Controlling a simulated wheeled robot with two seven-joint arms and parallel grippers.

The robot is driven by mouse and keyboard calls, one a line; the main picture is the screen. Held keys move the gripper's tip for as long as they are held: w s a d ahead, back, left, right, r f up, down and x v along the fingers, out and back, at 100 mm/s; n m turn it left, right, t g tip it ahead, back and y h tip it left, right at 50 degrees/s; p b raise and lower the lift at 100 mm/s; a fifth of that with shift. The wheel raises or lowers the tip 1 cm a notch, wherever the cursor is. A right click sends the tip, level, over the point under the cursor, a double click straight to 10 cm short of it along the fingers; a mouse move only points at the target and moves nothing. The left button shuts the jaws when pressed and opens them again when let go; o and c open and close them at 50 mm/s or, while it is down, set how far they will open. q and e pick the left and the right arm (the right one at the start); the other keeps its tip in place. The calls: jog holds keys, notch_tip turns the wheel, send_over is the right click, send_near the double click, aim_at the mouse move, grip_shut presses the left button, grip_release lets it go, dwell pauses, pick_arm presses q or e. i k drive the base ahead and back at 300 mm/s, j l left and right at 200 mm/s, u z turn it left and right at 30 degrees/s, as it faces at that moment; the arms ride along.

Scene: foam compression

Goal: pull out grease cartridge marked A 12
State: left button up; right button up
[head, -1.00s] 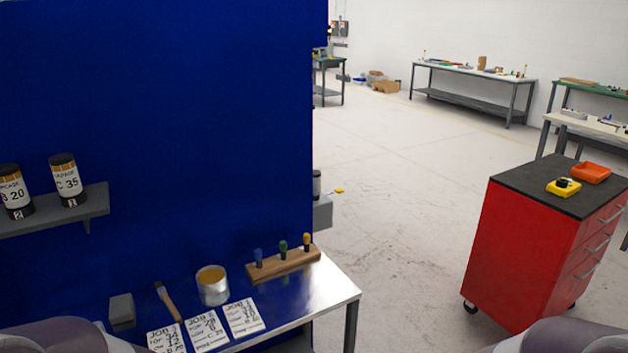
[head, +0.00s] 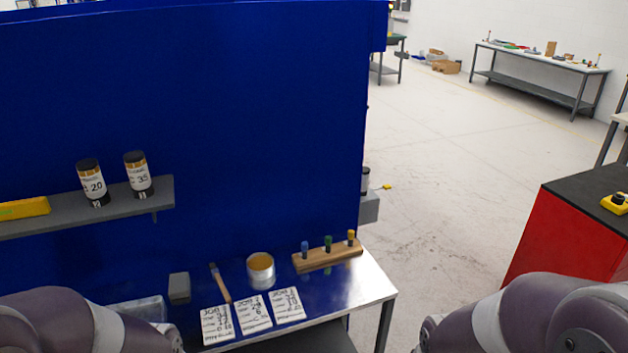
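Two dark-capped cartridges with white and orange labels stand upright on a grey shelf (head: 160,192) on the blue panel. The left cartridge (head: 92,184) reads 20, its letter unclear now. The right cartridge (head: 138,175) reads C 35. No label reading A 12 is legible. Another dark-topped, similar-looking container (head: 365,180) shows partly past the panel's right edge, its label not readable. Parts of my two arms show at the bottom left and bottom right. Neither gripper's fingers are in view.
A metal table (head: 372,284) below the shelf holds job cards (head: 254,311), a brush (head: 220,284), a tin (head: 260,271), a grey block (head: 179,288) and a wooden rack (head: 328,256). A yellow item (head: 25,208) lies on the shelf. A red cabinet (head: 560,235) stands right. Open floor lies between.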

aim_at(366, 175)
jog(key=i+l+u, duration=0.1)
jog(key=u, duration=0.3)
jog(key=l+u, duration=0.4)
jog(key=i+l+u, duration=0.1)
jog(key=l+u, duration=0.15)
jog(key=u, duration=0.2)
jog(key=l+u, duration=0.25)
jog(key=u, duration=0.15)
jog(key=l+u, duration=0.1)
jog(key=l, duration=0.35)
jog(key=k+l+u, duration=0.1)
jog(key=l, duration=0.35)
jog(key=k+l+u, duration=0.1)
jog(key=l, duration=0.35)
jog(key=k+l+u, duration=0.1)
jog(key=l, duration=0.3)
jog(key=k+l+u, duration=0.1)
jog(key=l, duration=0.35)
jog(key=k+l+u, duration=0.1)
jog(key=l, duration=0.3)
jog(key=k+l, duration=0.25)
jog(key=l, duration=0.65)
jog(key=i, duration=0.35)
jog(key=j+u, duration=0.05)
